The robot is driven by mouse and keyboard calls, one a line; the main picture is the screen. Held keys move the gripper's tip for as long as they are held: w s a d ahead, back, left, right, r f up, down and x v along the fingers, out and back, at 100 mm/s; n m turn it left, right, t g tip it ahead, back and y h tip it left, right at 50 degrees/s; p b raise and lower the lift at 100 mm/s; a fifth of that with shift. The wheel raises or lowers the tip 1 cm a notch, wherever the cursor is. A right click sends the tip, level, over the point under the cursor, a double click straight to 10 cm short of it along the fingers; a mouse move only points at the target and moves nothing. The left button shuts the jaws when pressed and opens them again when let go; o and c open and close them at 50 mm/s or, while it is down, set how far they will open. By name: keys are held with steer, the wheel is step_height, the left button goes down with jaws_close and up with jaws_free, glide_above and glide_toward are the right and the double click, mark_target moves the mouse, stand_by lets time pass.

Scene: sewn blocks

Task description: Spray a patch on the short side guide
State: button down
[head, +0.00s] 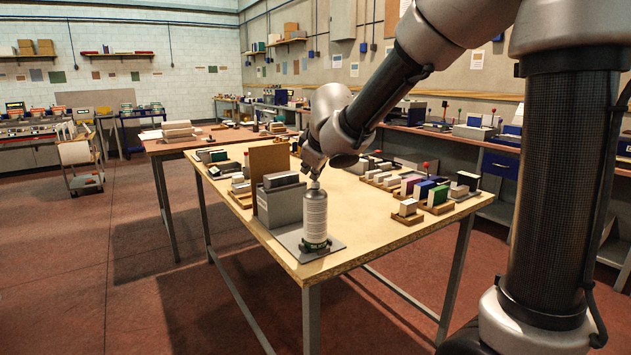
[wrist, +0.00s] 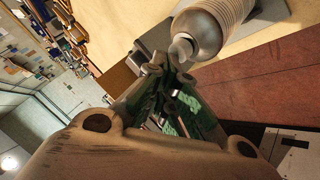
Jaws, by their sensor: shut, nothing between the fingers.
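A grey spray can (head: 316,217) with a pale cap and a dark green band at its base stands upright on a grey plate at the near corner of the table. In the wrist view the can (wrist: 213,24) and its nozzle (wrist: 181,47) lie just beyond my fingertips. My gripper (wrist: 170,88) is shut and empty, close to the nozzle; I cannot tell whether it touches. In the head view my gripper (head: 314,171) is at the can's top. An upright brown board (head: 268,161) and a grey block holder (head: 282,206) stand beside the can; I cannot tell which part is the short side guide.
The wooden table (head: 365,223) has bare room in its middle. Rows of coloured blocks (head: 422,189) in wooden holders line its right side, with a red-knobbed lever (head: 426,166). More blocks (head: 213,156) sit at the left. A second table (head: 168,147) stands behind.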

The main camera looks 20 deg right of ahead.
steer(key=shift+r, duration=0.4)
step_height(320, 180, up, 6)
stand_by(0.6)
stand_by(1.7)
step_height(320, 180, down, 4)
steer(key=shift+d, duration=0.1)
steer(key=shift+f, duration=1)
stand_by(1.2)
